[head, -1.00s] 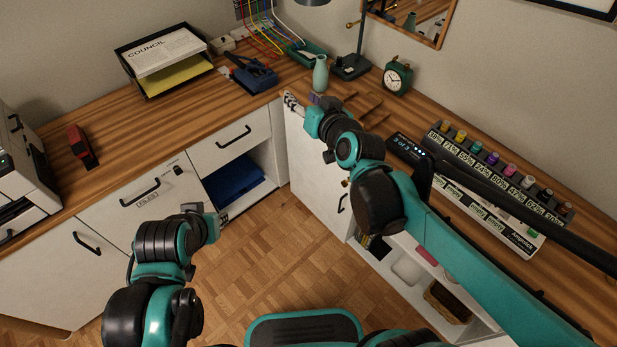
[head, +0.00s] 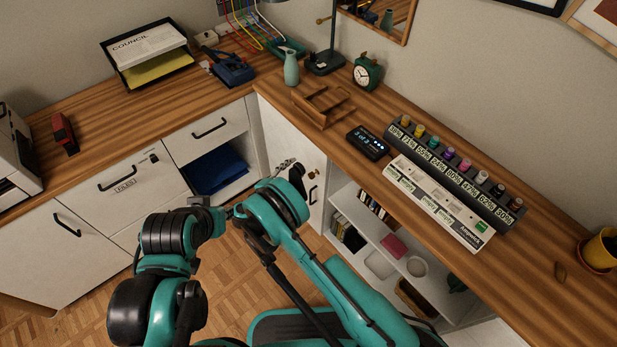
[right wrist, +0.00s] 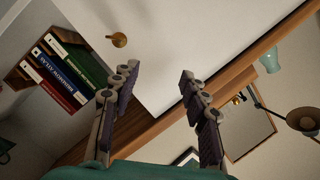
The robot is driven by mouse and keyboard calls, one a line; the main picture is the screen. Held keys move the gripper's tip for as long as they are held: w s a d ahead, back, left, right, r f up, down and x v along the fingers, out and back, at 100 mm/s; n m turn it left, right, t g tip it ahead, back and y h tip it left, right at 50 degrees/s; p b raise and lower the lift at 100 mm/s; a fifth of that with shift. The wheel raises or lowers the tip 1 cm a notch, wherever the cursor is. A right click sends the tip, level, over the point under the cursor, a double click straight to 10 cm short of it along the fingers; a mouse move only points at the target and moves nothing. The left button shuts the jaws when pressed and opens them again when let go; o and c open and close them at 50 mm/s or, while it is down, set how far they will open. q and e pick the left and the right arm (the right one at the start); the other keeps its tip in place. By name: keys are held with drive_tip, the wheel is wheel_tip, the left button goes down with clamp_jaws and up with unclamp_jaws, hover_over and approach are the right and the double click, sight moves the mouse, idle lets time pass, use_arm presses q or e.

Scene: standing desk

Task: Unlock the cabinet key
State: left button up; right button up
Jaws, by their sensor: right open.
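The white cabinet door (head: 282,140) stands under the corner of the desk, with a small brass key or knob (head: 313,174) and a black handle below it. In the right wrist view the brass piece (right wrist: 118,40) sticks out from the white door, beyond the left finger. Its fine shape is too small to tell. My right gripper (right wrist: 158,75) is open with nothing between its fingers, close to the door; in the head view it (head: 285,164) is left of the brass piece and apart from it. My left gripper (head: 203,200) is low on the left, partly hidden; its jaws are unclear.
Open shelves (head: 375,235) with books and boxes lie right of the door. A wooden organizer (head: 322,104), a small display (head: 367,142) and a battery charger (head: 437,203) stand on the desk above. A drawer with a dark lock (head: 154,158) is on the left.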

drive_tip(key=g, duration=0.1)
approach(310, 177)
drive_tip(key=w+d, duration=0.1)
drive_tip(key=w, duration=0.1)
drive_tip(key=x, duration=0.2)
drive_tip(key=b+x, duration=0.1)
drive_tip(key=x, duration=0.1)
drive_tip(key=b+x, duration=0.1)
drive_tip(key=x, duration=0.2)
drive_tip(key=shift+s+d+f, duration=0.15)
drive_tip(key=shift+d+f, duration=0.05)
drive_tip(key=shift+f, duration=0.1)
clamp_jaws()
